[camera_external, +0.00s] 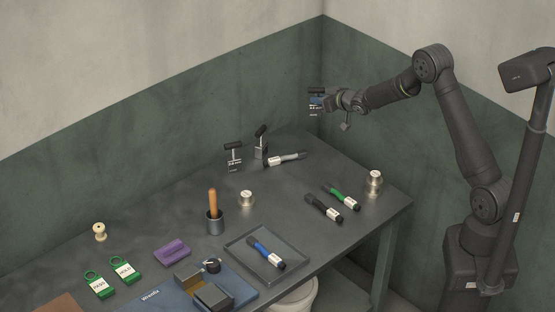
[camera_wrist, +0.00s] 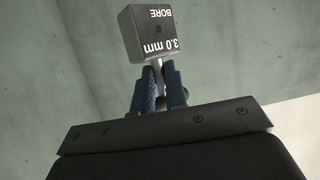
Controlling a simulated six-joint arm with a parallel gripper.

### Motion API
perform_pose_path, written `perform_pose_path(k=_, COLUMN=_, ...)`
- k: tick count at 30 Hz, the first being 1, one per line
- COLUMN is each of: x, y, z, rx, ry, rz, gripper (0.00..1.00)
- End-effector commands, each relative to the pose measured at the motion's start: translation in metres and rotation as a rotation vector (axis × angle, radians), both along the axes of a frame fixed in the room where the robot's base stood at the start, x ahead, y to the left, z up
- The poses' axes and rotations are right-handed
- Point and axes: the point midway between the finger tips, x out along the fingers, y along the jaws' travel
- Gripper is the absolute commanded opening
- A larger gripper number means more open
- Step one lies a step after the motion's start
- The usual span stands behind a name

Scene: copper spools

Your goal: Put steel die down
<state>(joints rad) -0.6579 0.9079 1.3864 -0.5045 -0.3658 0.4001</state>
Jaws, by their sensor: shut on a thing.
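My gripper (camera_external: 318,100) is raised high above the far end of the table, near the wall corner. Its blue fingers, also in the wrist view (camera_wrist: 158,85), are shut on the thin stem of a steel die (camera_wrist: 148,30). The die is a grey block lettered "3.0 mm BORE". In the external view the held die (camera_external: 314,112) is small, with its label too small to read.
A grey-handled tool (camera_external: 284,159) lies beside the standing blocks. Black (camera_external: 322,207) and green (camera_external: 341,196) tools and a metal weight (camera_external: 374,183) are at right. A tray (camera_external: 238,249) holds a blue tool (camera_external: 264,251). Bare tabletop (camera_external: 325,172) lies around the middle right.

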Motion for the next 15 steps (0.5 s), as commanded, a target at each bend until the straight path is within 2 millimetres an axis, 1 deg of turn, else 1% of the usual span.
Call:
perform_pose_path(k=1, x=0.011, y=-0.009, z=0.002, rx=0.003, ry=-0.002, rz=-0.022, gripper=0.0)
perform_pose_path(k=3, x=0.021, y=-0.018, z=0.002, rx=0.004, ry=-0.002, rz=-0.042, gripper=0.0)
perform_pose_path(k=5, x=0.026, y=-0.023, z=0.002, rx=0.005, ry=-0.001, rz=-0.053, gripper=0.0)
perform_pose_path(k=7, x=0.029, y=-0.022, z=0.0, rx=0.005, ry=0.0, rz=-0.06, gripper=0.0)
perform_pose_path(k=8, x=0.029, y=-0.02, z=-0.002, rx=0.005, ry=0.0, rz=-0.06, gripper=0.0)
perform_pose_path(k=11, x=0.025, y=-0.005, z=-0.013, rx=0.003, ry=0.002, rz=-0.06, gripper=0.0)
perform_pose_path(k=15, x=0.018, y=0.025, z=-0.031, rx=0.004, ry=0.003, rz=-0.059, gripper=0.0)
